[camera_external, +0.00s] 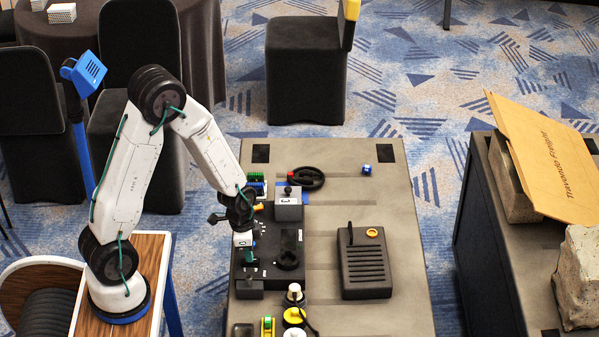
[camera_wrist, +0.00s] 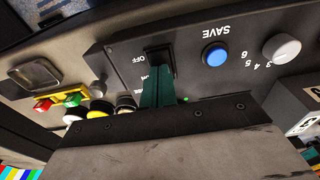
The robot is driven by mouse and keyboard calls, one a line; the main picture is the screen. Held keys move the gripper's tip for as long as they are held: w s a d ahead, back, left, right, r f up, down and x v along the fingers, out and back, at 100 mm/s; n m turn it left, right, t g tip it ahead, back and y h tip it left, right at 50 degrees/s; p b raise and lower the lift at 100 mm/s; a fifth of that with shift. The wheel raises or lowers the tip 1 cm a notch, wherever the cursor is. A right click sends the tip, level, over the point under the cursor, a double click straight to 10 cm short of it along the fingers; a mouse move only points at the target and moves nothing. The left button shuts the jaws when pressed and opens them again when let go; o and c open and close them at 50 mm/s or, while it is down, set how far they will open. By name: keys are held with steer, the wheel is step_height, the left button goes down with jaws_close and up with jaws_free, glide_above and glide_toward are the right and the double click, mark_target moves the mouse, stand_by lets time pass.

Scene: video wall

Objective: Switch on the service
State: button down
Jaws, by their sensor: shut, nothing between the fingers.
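A dark control panel (camera_wrist: 200,97) fills the middle of the wrist view. It carries a black switch (camera_wrist: 160,58) with an OFF label beside it; a second label below is partly hidden. The same panel lies on the grey table in the external view (camera_external: 262,272). My gripper (camera_wrist: 158,86) has green fingers, shut and empty, pointing at the switch and overlapping its lower part. I cannot tell whether they touch it. In the external view my gripper (camera_external: 248,256) is low over the panel's left part. The switch position is unclear.
A blue SAVE button (camera_wrist: 215,54) and a grey numbered knob (camera_wrist: 281,48) sit beside the switch. Red and green buttons (camera_wrist: 60,101) are at the left. A black ribbed box (camera_external: 365,268) stands to the right on the table. A black handwheel (camera_external: 306,178) is farther back.

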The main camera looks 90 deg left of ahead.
stand_by(0.3)
step_height(320, 180, up, 14)
steer(key=s, duration=0.2)
stand_by(0.3)
steer(key=shift+s, duration=0.1)
steer(key=shift+w+a+t, duration=0.1)
steer(key=shift+w+t, duration=0.2)
steer(key=shift+w, duration=0.35)
steer(key=f, duration=0.4)
steer(key=w+f, duration=0.1)
steer(key=f, duration=0.4)
steer(key=w+f, duration=0.1)
steer(key=f, duration=0.4)
steer(key=shift+w, duration=0.1)
